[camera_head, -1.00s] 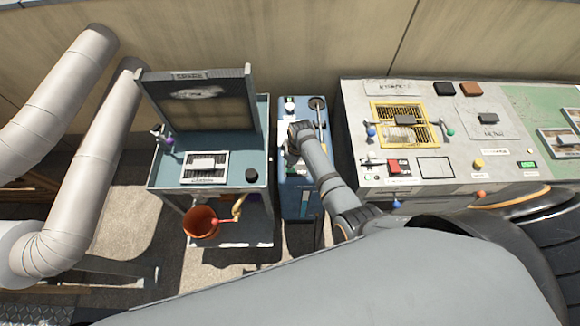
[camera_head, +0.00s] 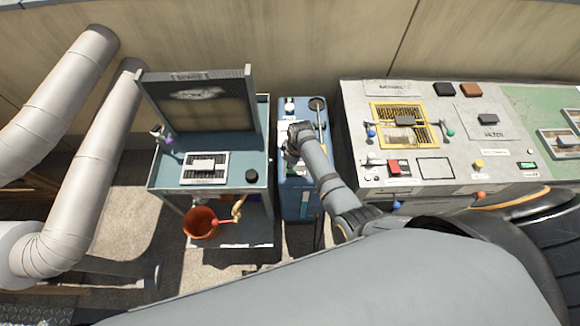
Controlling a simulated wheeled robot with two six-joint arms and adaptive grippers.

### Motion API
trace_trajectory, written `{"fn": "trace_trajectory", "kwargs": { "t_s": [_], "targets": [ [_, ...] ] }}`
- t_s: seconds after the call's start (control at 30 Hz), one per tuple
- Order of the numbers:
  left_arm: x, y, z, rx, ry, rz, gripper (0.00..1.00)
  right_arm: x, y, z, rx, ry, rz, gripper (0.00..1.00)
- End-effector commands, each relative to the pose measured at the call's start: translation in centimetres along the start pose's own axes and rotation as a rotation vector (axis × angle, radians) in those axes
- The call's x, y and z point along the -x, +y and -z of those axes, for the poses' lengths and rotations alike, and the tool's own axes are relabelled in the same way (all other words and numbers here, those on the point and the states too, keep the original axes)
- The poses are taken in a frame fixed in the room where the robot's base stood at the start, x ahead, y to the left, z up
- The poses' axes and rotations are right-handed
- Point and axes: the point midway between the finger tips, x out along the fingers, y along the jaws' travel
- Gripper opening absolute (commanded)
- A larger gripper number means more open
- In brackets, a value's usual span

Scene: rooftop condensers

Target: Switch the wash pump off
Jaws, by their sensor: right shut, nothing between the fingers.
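The blue box-shaped unit (camera_head: 293,200), which looks like the wash pump, stands between the wash table and the grey panel bench. My right gripper (camera_head: 292,148) is over its top face, at the left part of it, and is shut with nothing in it. My right arm comes down across the unit and hides much of its top and right side, so I cannot make out the switch or its position. I cannot tell whether the fingers touch the unit. My left gripper is not in view.
Left is a wash table (camera_head: 163,176) with an upright dark screen (camera_head: 205,108) and an orange bucket (camera_head: 200,222) on its lower shelf. Right is a grey panel bench (camera_head: 355,110) with a yellow-framed grille (camera_head: 380,107) and knobs. Large pipes (camera_head: 90,165) stand far left.

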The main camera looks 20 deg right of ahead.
Motion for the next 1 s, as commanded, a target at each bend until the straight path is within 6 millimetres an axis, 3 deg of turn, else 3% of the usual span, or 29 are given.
{"fn": "trace_trajectory", "kwargs": {
  "t_s": [1.0],
  "targets": [
    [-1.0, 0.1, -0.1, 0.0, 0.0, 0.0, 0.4, -1.4, 0.0, -0.2, 0.0, 0.0, 0.0, 0.0]
  ]
}}
